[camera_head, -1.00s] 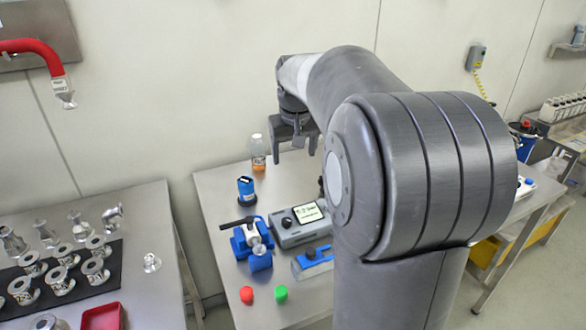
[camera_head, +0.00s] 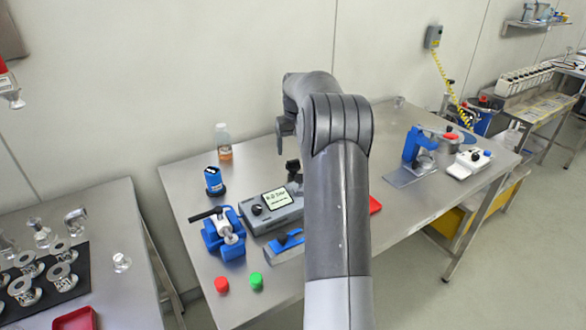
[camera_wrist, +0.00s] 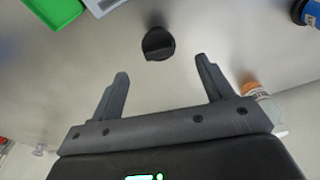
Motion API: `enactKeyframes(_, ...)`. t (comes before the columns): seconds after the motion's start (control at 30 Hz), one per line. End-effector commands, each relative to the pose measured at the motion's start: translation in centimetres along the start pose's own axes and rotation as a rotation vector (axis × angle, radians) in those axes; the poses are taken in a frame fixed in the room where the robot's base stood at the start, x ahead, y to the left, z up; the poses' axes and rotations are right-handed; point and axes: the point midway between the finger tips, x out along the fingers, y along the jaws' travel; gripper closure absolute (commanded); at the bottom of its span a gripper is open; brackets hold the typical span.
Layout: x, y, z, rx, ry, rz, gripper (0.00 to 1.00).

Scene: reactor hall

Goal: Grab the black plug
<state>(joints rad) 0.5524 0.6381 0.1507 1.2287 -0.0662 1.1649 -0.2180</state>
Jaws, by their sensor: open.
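The black plug (camera_wrist: 158,44) is a round black cap with a raised grip bar. In the wrist view it rests on the steel table just beyond my fingertips, roughly centred between them. In the head view a small black piece beside the grey meter (camera_head: 293,166) seems to be the same plug, partly hidden by my arm. My gripper (camera_wrist: 161,67) is open and empty, with its two fingers spread to either side. In the head view my gripper (camera_head: 286,125) is mostly hidden by my own arm.
The grey meter (camera_head: 272,208) with a lit screen stands near the plug. A bottle with orange liquid (camera_head: 223,142) and a blue-black cylinder (camera_head: 214,181) stand left. A blue clamp device (camera_head: 222,236), a red cap (camera_head: 221,284) and a green cap (camera_head: 256,280) are nearer.

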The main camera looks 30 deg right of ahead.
Motion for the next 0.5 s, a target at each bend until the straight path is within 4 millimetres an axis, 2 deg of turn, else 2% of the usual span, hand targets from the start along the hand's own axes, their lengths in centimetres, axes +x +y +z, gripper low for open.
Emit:
enactKeyframes(0.1, 1.5, 0.0, 0.0, 0.0, -0.001, -0.001, 0.27)
enactKeyframes(0.37, 3.2, 0.1, 0.0, 0.001, -0.001, -0.001, 0.27)
enactKeyframes(0.5, 5.4, 0.2, -0.1, 0.0, -0.002, 0.0, 0.27)
